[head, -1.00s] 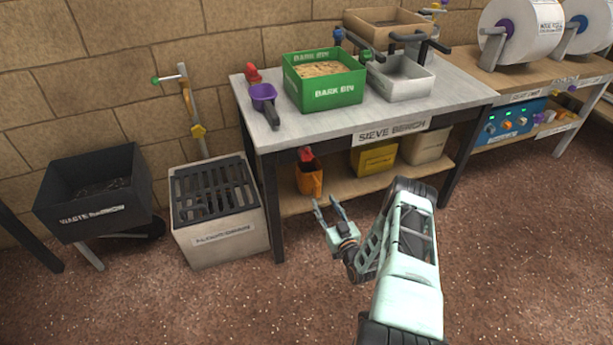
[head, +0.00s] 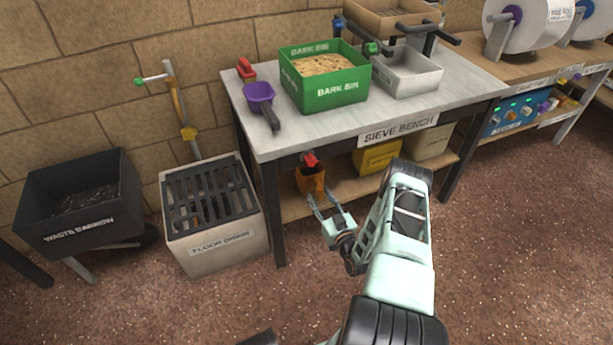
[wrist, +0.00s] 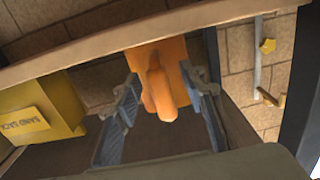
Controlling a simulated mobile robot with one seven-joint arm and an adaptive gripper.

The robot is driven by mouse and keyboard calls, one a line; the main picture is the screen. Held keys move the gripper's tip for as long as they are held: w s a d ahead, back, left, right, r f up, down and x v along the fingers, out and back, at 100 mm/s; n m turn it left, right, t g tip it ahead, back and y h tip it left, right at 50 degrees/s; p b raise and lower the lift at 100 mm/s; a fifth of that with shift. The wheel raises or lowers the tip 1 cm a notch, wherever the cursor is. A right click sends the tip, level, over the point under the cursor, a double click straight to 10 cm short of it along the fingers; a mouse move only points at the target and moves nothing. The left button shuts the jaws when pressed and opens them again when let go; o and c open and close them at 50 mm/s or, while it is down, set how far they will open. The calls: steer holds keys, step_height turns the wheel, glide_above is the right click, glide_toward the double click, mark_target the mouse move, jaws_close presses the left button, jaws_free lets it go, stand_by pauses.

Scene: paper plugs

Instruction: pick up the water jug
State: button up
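The water jug is most likely the orange vessel with a red top (head: 312,178) on the lower shelf of the sieve bench, near its left leg. In the wrist view the orange jug (wrist: 157,85) shows its handle toward me, between my two fingers. My gripper (head: 324,203) is open at the front edge of the lower shelf, its fingers pointing at the jug. In the wrist view my gripper (wrist: 160,97) has one finger on each side of the jug. I cannot tell whether either finger touches it. The jug's lower part is partly hidden by my gripper in the head view.
The bench top (head: 300,130) is just above the jug. A yellow sand sack box (head: 377,158) stands right of it on the shelf, also in the wrist view (wrist: 38,112). A dark bench leg (head: 273,215) and the floor drain box (head: 215,245) are to the left.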

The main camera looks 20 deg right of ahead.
steer(key=shift+w, duration=0.3)
steer(key=shift+s, duration=0.1)
jaws_close()
